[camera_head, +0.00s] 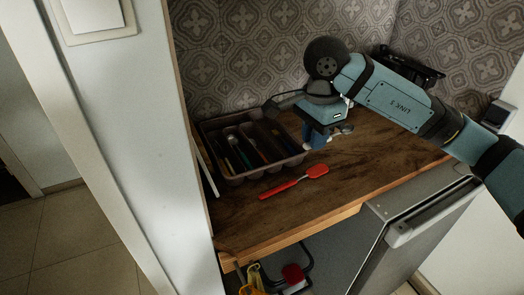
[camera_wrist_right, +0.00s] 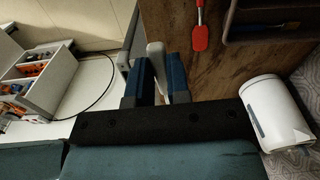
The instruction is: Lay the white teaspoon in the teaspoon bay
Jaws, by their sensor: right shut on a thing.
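My right gripper (camera_head: 314,143) is above the wooden counter, just right of the brown cutlery tray (camera_head: 236,181). In the right wrist view its two blue fingers (camera_wrist_right: 162,94) are shut on the white teaspoon (camera_wrist_right: 156,58), which sticks out between them. In the head view the arm and fingers mostly hide the spoon. The tray holds several utensils in long bays; which bay is for teaspoons I cannot tell. The tray's edge also shows in the right wrist view (camera_wrist_right: 262,38). My left gripper is not in view.
A red spatula (camera_head: 296,181) lies on the counter (camera_head: 350,178) in front of the tray. A white wall edge (camera_head: 140,120) stands left of the nook. A grey appliance (camera_head: 400,255) is below the counter. A white cylindrical object (camera_wrist_right: 272,112) shows in the wrist view.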

